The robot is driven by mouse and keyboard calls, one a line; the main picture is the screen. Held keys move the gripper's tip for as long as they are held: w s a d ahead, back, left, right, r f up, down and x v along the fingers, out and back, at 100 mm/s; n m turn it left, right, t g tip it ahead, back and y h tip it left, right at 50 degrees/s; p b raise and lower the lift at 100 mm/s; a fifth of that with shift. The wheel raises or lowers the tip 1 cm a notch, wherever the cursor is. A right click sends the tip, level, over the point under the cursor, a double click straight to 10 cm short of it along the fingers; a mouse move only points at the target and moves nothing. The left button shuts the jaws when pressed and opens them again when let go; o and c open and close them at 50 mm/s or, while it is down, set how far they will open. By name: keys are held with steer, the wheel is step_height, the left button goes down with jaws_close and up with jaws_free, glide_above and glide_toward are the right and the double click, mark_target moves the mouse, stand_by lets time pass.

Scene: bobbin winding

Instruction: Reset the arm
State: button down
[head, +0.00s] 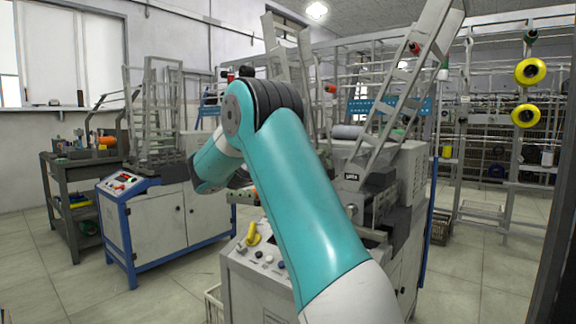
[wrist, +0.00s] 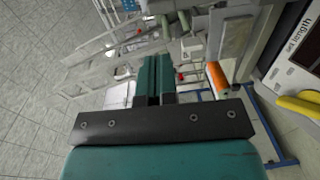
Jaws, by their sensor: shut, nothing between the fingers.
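My arm, teal with dark joints, rises from the bottom middle of the head view and bends to the left at its elbow. My gripper is hidden behind the arm in the head view. In the wrist view my gripper (wrist: 158,62) shows as two teal fingers close together, shut and empty. It hangs in the air in front of the winding machine (head: 380,165), touching nothing that I can see. An orange bobbin (wrist: 217,78) is on the machine, just right of the fingers in the wrist view.
The winding machine's control panel (head: 262,262) has a yellow handle (head: 254,238). A second machine with a blue frame (head: 165,222) stands to the left, beside a dark workbench (head: 62,200). Racks with yellow spools (head: 529,71) stand at the right. The tiled floor at the left is clear.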

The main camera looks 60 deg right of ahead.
stand_by(0.3)
steer(key=w+a+f+n+t+y, duration=0.1)
steer(key=w+a+f+t+y, duration=0.25)
steer(key=a, duration=0.45)
steer(key=w+a+f+n+t+y, duration=0.1)
steer(key=w+a+f+t+y, duration=0.3)
steer(key=a, duration=0.5)
steer(key=s+a+f+n+y, duration=0.1)
steer(key=s+a+f+y, duration=0.2)
steer(key=a, duration=0.6)
steer(key=s+a+f+n+y, duration=0.1)
steer(key=s+a+y, duration=0.3)
steer(key=a, duration=0.6)
steer(key=s+a+f+n+g+y, duration=0.2)
steer(key=s+a+n+g+y, duration=0.35)
steer(key=s+a, duration=1.35)
step_height(320, 180, up, 29)
steer(key=d+m+y+p, duration=0.1)
steer(key=p, duration=2.7)
steer(key=shift+s+d+f+y+p, duration=0.15)
steer(key=shift+s+d+y+p, duration=0.05)
steer(key=shift+s+y+p, duration=0.15)
